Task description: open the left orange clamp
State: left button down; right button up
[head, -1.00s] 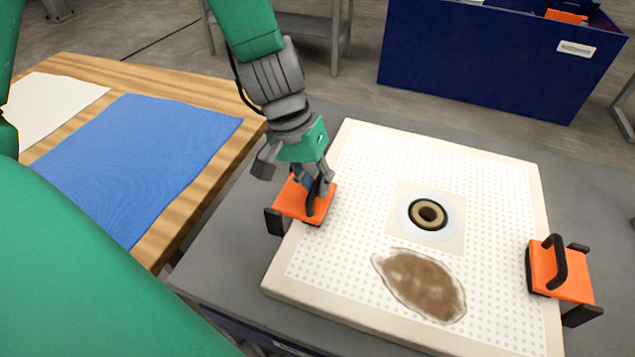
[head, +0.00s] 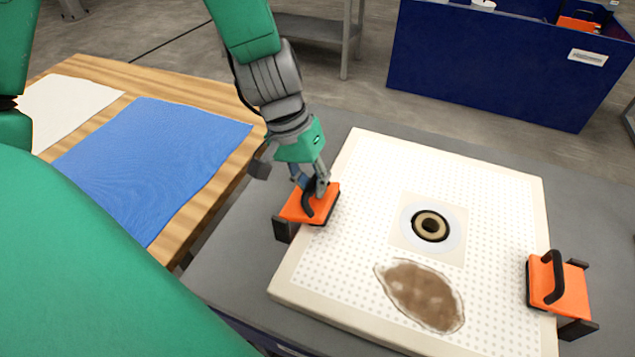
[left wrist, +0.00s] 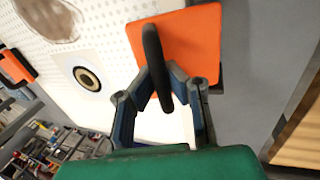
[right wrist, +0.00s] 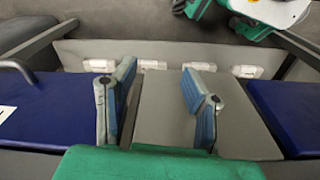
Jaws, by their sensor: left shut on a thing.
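The left orange clamp (head: 322,206) sits on the left edge of the white perforated plate (head: 365,162), with a black handle arched over its orange top. My left gripper (head: 318,183) is at that handle. In the left wrist view the fingers of my left gripper (left wrist: 160,88) are closed around the black handle (left wrist: 154,55), above the orange pad (left wrist: 190,45). A second orange clamp (head: 547,285) grips the plate's right edge. My right gripper (right wrist: 160,105) shows only in the right wrist view, with its fingers apart and nothing between them.
The plate has a ringed centre hole (head: 430,225) and a brown stain (head: 422,296). A wooden table (head: 215,170) with a blue cloth (head: 150,160) and a white cloth (head: 62,110) stands at left. A dark blue bin (head: 490,70) stands at the back right.

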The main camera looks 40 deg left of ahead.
pick_arm(q)
jog(key=shift+a+r, duration=0.1)
jog(key=shift+r, duration=0.2)
